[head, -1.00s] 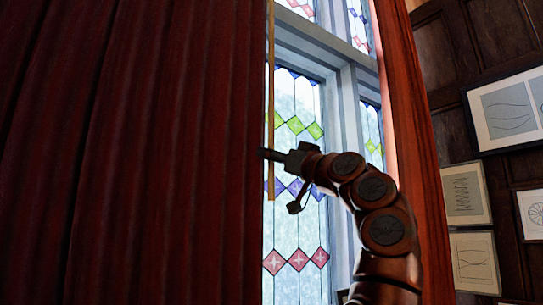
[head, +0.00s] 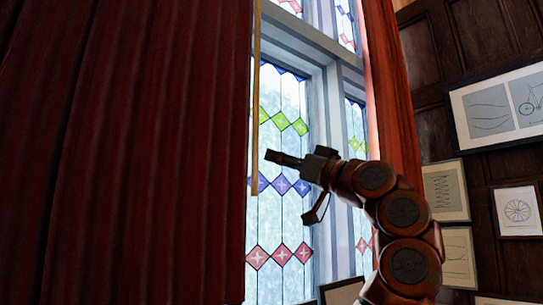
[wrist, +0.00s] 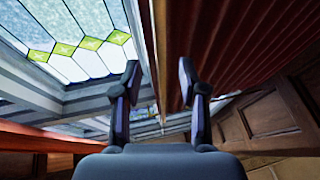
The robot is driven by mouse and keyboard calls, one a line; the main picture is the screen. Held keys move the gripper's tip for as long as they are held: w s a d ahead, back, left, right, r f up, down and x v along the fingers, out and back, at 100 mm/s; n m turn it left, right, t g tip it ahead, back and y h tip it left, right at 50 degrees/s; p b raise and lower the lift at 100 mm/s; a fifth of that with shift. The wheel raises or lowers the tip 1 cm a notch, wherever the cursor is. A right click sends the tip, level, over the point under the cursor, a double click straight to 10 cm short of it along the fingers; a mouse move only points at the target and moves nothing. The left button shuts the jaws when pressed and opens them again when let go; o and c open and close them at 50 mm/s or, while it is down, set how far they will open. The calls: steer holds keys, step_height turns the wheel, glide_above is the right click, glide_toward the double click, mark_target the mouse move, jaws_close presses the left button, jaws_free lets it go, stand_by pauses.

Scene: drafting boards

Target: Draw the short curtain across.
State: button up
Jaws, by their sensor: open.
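A wide dark red curtain (head: 130,150) hangs in folds over the left of the head view. A thin pale wooden rod (head: 256,100) hangs upright along its right edge. A narrower red curtain (head: 388,90) hangs on the window's right side. Both run out of the picture, so I cannot tell which is short. My gripper (head: 287,188) is open in front of the glass, just right of the rod, and looks empty. In the wrist view, my open gripper (wrist: 158,82) points towards the edge of a red curtain (wrist: 235,45), which appears between and beyond the fingers.
The leaded window (head: 285,150) with coloured diamonds shows between the curtains. Dark wood panelling with framed drawings (head: 492,115) covers the wall at right. The wrist view also shows window glass (wrist: 75,35) at upper left. Free space lies between the gripper and the rod.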

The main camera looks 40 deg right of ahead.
steer(key=shift+v, duration=1.6)
